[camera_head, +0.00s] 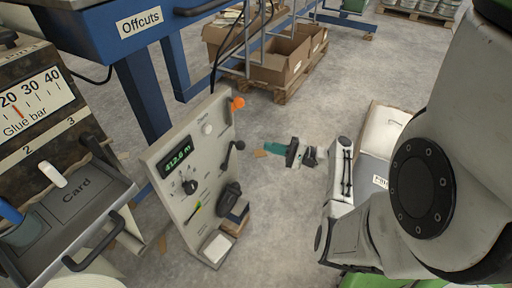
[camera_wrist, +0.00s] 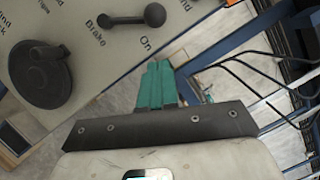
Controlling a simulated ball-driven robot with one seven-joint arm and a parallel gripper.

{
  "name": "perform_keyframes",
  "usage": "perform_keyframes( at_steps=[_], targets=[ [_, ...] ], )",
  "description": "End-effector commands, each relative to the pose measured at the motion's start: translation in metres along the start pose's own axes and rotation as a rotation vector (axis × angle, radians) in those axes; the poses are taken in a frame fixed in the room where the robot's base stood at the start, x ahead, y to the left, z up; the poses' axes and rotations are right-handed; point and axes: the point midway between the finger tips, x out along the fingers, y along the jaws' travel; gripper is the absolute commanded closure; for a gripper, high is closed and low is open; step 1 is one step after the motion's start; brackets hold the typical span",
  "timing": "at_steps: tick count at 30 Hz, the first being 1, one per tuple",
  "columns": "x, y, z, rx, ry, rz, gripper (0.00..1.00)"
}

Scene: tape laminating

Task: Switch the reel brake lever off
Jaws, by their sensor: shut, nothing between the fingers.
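The reel brake lever (camera_head: 233,154) is a black rod with a ball end on the right side of the pale upright control panel (camera_head: 172,160). In the wrist view the lever (camera_wrist: 130,19) lies near the top, with "Brake" and "On" printed beside it; its ball end is near "On". My gripper (camera_head: 268,149) has green fingers and is to the right of the lever, apart from it. In the wrist view the gripper (camera_wrist: 158,66) has its fingers together and empty, pointing towards the panel just below the lever's ball end.
An orange-ended lever (camera_head: 238,103) stands above the brake lever. A black round crank (camera_wrist: 40,75) sits on the panel below it. A Glue bar machine (camera_head: 35,110) is at left, and a blue Offcuts bench (camera_head: 110,35) behind. Open floor (camera_head: 270,210) lies right of the panel.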

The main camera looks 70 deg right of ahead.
Motion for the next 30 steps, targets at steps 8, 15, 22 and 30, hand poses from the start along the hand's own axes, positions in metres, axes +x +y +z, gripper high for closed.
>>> perform_keyframes(
  at_steps=[8,15,22,30],
  targets=[
    [0.04,0.0,0.017,0.0,-0.001,0.001,1.0],
    [0.052,0.0,0.028,0.0,0.0,0.0,1.0],
    [0.053,0.0,0.029,0.001,0.0,0.0,1.0],
    [0.056,-0.001,0.029,-0.013,-0.001,0.006,1.0]
  ],
)
